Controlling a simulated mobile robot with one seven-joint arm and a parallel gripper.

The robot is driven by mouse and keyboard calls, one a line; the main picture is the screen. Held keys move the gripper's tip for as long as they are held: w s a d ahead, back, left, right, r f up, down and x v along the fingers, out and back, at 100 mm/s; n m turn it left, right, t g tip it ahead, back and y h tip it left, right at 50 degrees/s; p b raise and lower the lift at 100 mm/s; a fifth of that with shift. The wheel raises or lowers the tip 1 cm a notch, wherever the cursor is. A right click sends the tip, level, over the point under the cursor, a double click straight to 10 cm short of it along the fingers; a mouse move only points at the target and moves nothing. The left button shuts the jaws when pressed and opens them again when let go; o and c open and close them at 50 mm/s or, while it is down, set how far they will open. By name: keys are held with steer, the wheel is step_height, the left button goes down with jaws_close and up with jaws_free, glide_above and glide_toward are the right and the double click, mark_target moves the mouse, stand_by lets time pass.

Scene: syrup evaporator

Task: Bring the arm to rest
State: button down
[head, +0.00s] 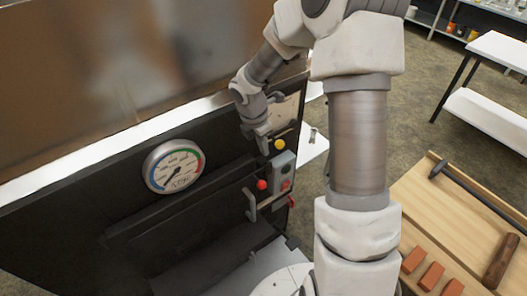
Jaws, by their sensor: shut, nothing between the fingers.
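My arm rises from the bottom middle of the head view, bends at the top and reaches down to the left. My gripper (262,143) is shut and empty, pointing down in front of the dark evaporator panel (105,195). It is just above and left of a grey control box (281,172) with a yellow knob and red knobs. I cannot tell whether the fingertips touch the panel.
A round pressure gauge (174,167) sits on the panel, left of my gripper. A metal handle (251,206) sticks out below. At right, a wooden table (432,217) holds a hammer (478,190) and several red-brown blocks. A white table (497,50) stands behind.

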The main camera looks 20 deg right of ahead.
stand_by(0.4)
steer(key=s+r+m+t+h, duration=0.1)
steer(key=s+r+m, duration=0.35)
steer(key=r, duration=0.45)
steer(key=s+a+r+m+t+y, duration=0.1)
steer(key=s+a+r+m+t, duration=0.1)
steer(key=s+r+m, duration=0.5)
steer(key=s+a+r+m+t+y, duration=0.1)
steer(key=s+a+r+m+y, duration=0.1)
steer(key=s+r+m, duration=0.5)
steer(key=s+m, duration=0.3)
steer(key=s, duration=0.1)
steer(key=shift+s+a+r+t, duration=0.3)
steer(key=shift+a+r+t, duration=0.05)
steer(key=shift+t, duration=0.05)
